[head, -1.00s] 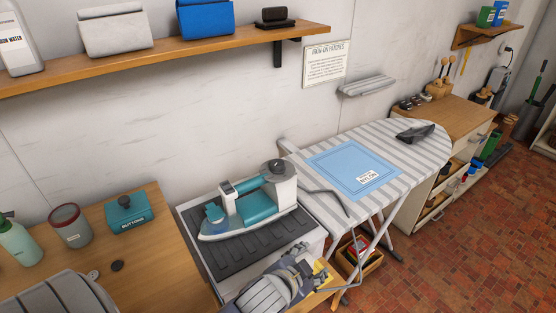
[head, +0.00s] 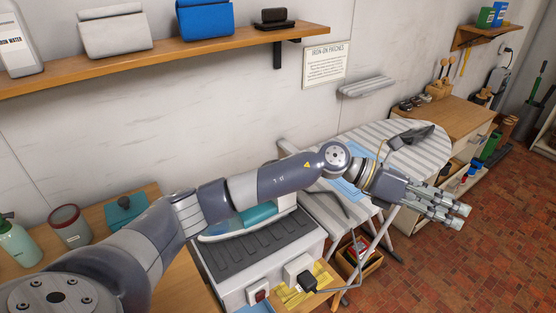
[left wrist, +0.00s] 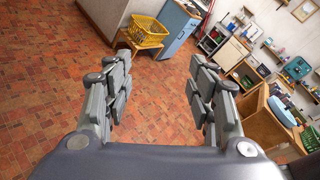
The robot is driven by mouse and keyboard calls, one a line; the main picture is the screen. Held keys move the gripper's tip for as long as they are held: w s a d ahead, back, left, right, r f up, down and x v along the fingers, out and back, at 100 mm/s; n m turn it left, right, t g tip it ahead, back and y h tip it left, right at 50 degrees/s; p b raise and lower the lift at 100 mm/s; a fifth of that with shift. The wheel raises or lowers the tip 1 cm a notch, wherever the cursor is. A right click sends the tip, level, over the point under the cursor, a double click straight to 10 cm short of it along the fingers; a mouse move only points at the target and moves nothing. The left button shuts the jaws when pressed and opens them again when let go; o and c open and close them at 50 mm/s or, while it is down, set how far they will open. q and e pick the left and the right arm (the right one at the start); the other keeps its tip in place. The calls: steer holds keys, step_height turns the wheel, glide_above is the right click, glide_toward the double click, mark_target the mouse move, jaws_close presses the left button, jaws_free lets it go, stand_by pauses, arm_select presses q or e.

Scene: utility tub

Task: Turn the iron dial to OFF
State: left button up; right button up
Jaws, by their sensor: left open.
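The iron (head: 262,216) stands on a dark ribbed rest on a white cabinet in the head view. Only its teal and pale lower part shows; my left arm hides its top, and the dial cannot be seen. My left gripper (head: 458,216) is beyond the iron to the right, over the floor in front of the ironing board. It is open and empty, also in the left wrist view (left wrist: 160,85), with both fingers apart above the brick floor. My right gripper is not in view.
The striped ironing board (head: 424,150) stands right of the iron, with a dark object on it. A black plug (head: 307,281) sits at a socket on the cabinet front. A yellow basket (left wrist: 145,31) shows in the wrist view. The brick floor at right is clear.

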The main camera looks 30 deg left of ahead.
arm_select(q)
steer(key=w+a+f+m+g+y, duration=0.1)
steer(key=w+a+f+m+y, duration=0.3)
steer(key=a, duration=0.6)
steer(key=w+a+r+n+y, duration=0.1)
steer(key=a+y, duration=0.5)
steer(key=a, duration=0.5)
steer(key=s+a+r+n+g+y, duration=0.1)
steer(key=s+a+r+y, duration=0.15)
steer(key=a, duration=0.75)
steer(key=s+a+r+g+y, duration=0.1)
steer(key=a+r+y, duration=0.25)
steer(key=a, duration=0.55)
steer(key=f, duration=0.3)
steer(key=f+p, duration=0.1)
steer(key=f, duration=0.2)
steer(key=w+f+p, duration=0.1)
steer(key=f, duration=0.3)
steer(key=c, duration=1.1)
